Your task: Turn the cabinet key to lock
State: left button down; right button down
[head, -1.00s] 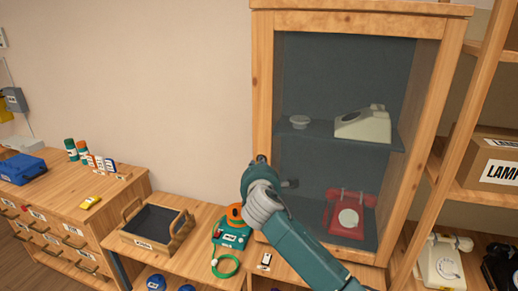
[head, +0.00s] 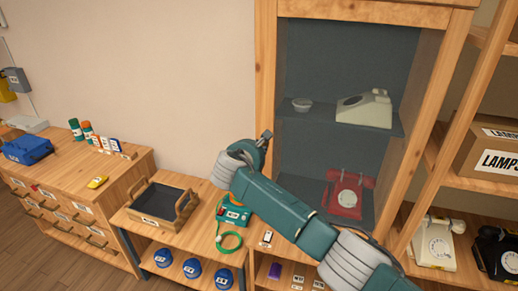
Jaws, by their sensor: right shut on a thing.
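The wooden cabinet (head: 265,75) has a dark glazed front. A cream phone (head: 365,108) stands on its shelf and a red phone (head: 345,195) stands below. My right arm reaches across the cabinet's lower front from the lower right. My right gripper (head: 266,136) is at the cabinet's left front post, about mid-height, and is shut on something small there. The key itself is hidden by the gripper, so its angle cannot be seen. My left gripper is not in view.
A low bench holds an open wooden tray (head: 134,210) and a teal device (head: 234,211) with a green cord, close below my right arm. A drawer chest (head: 120,175) stands at left. Open shelves with a box (head: 490,150) and phones stand at right.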

jog(key=shift+n+h, duration=0.3)
jog(key=shift+n, duration=0.1)
jog(key=shift+f, duration=0.1)
dwell(0.3)
jog(key=c, duration=1.7)
grip_release()
jog(key=shift+a, duration=0.1)
jog(key=v, duration=1.2)
jog(key=shift+w, duration=0.1)
